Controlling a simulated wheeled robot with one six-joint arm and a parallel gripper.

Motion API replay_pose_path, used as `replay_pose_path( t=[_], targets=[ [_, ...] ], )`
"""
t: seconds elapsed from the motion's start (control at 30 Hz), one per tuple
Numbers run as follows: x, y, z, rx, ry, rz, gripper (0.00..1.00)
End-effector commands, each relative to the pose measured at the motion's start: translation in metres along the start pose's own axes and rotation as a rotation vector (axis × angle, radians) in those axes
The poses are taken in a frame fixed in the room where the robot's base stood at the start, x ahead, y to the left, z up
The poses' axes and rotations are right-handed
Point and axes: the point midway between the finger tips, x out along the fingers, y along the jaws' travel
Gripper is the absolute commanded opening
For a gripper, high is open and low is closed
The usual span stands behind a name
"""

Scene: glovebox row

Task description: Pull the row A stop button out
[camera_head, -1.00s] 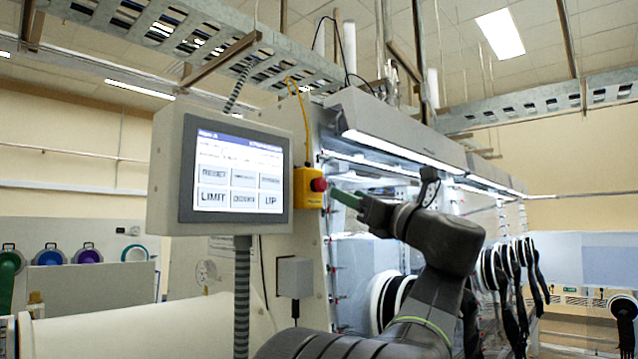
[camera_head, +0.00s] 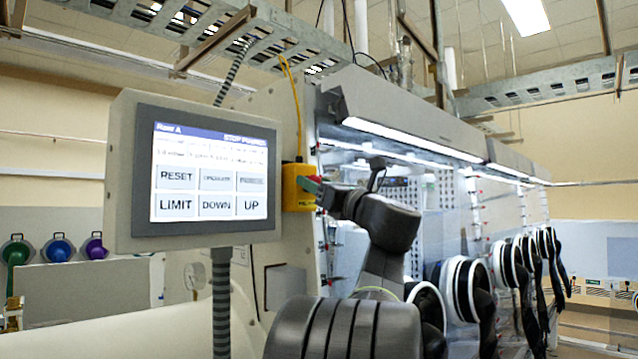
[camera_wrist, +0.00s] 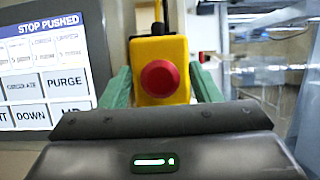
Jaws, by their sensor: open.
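The row A stop button is a red round knob (camera_wrist: 160,78) on a yellow box (camera_wrist: 147,50), seen face-on in the wrist view. In the head view the yellow box (camera_head: 293,190) is fixed to the cabinet's end, right of the screen, and my gripper covers most of the knob. My gripper (camera_wrist: 162,88) is open, its green fingers on either side of the yellow box and knob in the wrist view. In the head view my gripper (camera_head: 312,184) is right at the box. I cannot tell whether the fingers touch it. The panel screen (camera_head: 211,172) reads "Row A" and "STOP PUSHED".
The grey panel housing (camera_head: 122,170) stands close to the left of the box on a ribbed post (camera_head: 221,300). A yellow cable (camera_head: 297,105) rises from the box. Glove ports (camera_head: 462,290) line the cabinet to the right.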

Motion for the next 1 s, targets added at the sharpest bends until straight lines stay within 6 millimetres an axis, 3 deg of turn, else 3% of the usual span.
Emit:
replay_pose_path(
  t=[0.1,0.37,0.4,0.73,1.0],
  targets=[
    [0.0,0.0,0.0,0.0,0.0,0.0,0.53],
    [0.0,0.0,0.0,0.0,0.0,0.0,0.02],
    [0.0,0.0,0.0,0.001,0.0,0.0,0.0],
    [-0.018,-0.001,0.004,-0.002,0.0,-0.001,0.0],
    [-0.018,-0.001,0.006,0.002,0.002,0.0,0.0]
  ],
)
